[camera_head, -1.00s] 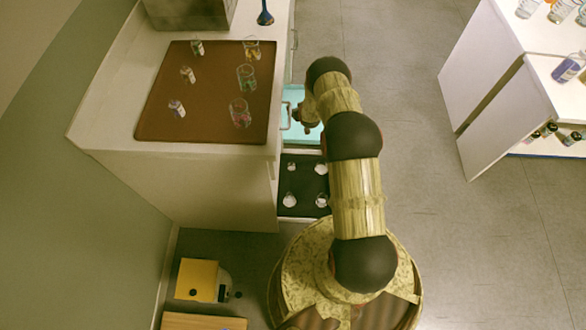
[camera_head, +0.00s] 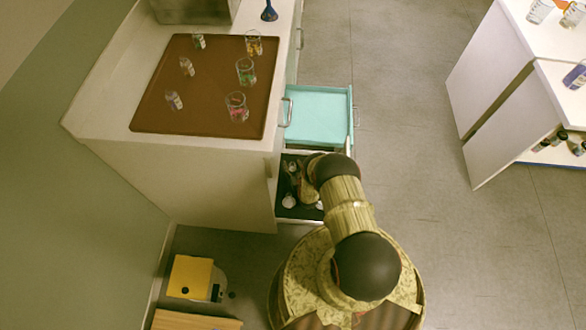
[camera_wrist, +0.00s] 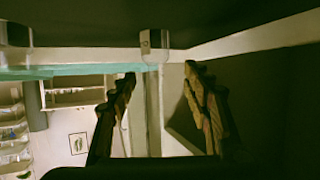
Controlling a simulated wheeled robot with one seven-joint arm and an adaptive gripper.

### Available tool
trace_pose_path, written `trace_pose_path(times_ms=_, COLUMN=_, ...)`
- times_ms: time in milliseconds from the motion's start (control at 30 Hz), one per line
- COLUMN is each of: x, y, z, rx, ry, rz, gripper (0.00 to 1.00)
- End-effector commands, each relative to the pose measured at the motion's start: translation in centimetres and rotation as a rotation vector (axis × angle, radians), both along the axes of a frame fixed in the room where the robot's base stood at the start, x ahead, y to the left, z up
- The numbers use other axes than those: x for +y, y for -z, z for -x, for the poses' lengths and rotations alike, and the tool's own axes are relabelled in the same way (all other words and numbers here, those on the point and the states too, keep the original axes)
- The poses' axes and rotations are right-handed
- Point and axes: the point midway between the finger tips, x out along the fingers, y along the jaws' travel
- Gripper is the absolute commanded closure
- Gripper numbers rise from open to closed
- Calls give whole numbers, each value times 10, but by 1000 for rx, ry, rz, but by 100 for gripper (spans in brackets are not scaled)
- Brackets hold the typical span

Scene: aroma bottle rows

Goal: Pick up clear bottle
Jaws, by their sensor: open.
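Small clear bottles with pale tops stand in the dark-floored drawer (camera_head: 291,213). One clear bottle (camera_head: 289,202) shows near its front left; others are partly hidden by my arm. My gripper (camera_head: 300,182) is low over this drawer, its fingers mostly hidden in the head view. In the wrist view, which looks upside down, my gripper (camera_wrist: 160,75) is open with nothing held. A clear bottle (camera_wrist: 155,42) appears ahead between the fingertips, seemingly apart from them. Another clear bottle (camera_wrist: 16,46) is at the left edge.
A teal drawer (camera_head: 322,103) stands open just beyond the dark one. The counter with a brown mat (camera_head: 190,115) carries several small bottles and glass beakers. A yellow box (camera_head: 190,277) is on the floor. A white cabinet (camera_head: 490,70) stands at right; the floor between is clear.

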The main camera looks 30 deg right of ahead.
Motion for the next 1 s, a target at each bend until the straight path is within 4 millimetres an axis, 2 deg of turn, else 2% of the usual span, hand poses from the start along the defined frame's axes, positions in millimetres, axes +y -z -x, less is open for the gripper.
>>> trace_pose_path(times_ms=100, x=-3, y=7, z=-12, rx=-1, ry=0, rz=1, gripper=51)
trace_pose_path(times_ms=333, x=-8, y=17, z=-27, rx=0, ry=0, rz=1, gripper=51)
trace_pose_path(times_ms=600, x=-16, y=33, z=-57, rx=1, ry=-1, rz=0, gripper=51)
trace_pose_path(times_ms=833, x=-17, y=31, z=-59, rx=2, ry=0, rz=0, gripper=51)
trace_pose_path(times_ms=1000, x=-17, y=31, z=-59, rx=2, ry=0, rz=0, gripper=60)
